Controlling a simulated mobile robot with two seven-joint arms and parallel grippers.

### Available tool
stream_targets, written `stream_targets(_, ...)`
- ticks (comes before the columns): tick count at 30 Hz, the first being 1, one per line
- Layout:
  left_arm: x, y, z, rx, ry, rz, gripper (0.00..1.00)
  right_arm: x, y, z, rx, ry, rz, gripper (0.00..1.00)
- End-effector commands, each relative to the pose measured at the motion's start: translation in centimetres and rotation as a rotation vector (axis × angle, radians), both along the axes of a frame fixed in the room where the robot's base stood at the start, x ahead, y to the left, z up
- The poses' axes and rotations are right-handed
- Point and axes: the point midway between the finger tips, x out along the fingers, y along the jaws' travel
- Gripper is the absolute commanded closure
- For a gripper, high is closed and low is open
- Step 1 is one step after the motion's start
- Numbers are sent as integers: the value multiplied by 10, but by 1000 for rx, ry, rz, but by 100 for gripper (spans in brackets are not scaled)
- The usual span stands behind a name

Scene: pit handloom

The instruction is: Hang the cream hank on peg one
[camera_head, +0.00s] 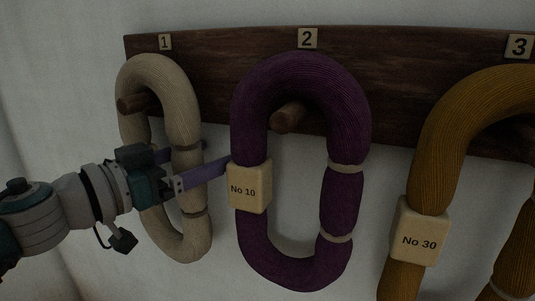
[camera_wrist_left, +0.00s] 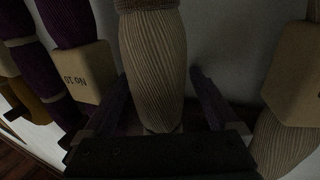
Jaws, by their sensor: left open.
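The cream hank (camera_head: 184,108) hangs as an upright loop at peg one (camera_head: 130,103), below the plate marked 1 (camera_head: 165,42). The peg's end shows inside the top of the loop. My left gripper (camera_head: 208,160) comes in from the left, in front of the hank. Its two fingers are apart, one on each side of the hank's right strand. In the left wrist view the cream strand (camera_wrist_left: 155,60) stands between the open fingers (camera_wrist_left: 165,95), with a gap at the right finger. Contact at the left finger is unclear. My right gripper is not seen.
A purple hank (camera_head: 345,120) tagged No 10 (camera_head: 248,188) hangs at peg two (camera_head: 287,117), close to my left fingertips. An ochre hank (camera_head: 450,120) tagged No 30 (camera_head: 420,232) hangs at right. The dark peg board (camera_head: 400,80) is on a pale wall.

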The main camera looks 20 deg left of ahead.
Motion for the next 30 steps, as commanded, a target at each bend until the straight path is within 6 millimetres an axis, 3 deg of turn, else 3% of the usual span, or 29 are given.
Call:
stream_targets(5, -13, 7, 0, 3, 1, 2, 6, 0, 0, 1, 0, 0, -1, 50)
stream_targets(18, -81, 37, -1, 1, 3, 0, 6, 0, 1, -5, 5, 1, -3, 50)
stream_targets(26, -91, 41, 1, 0, -2, 4, 6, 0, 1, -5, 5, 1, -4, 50)
stream_targets(30, -87, 46, 9, -2, -38, 95, 6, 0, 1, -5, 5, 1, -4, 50)
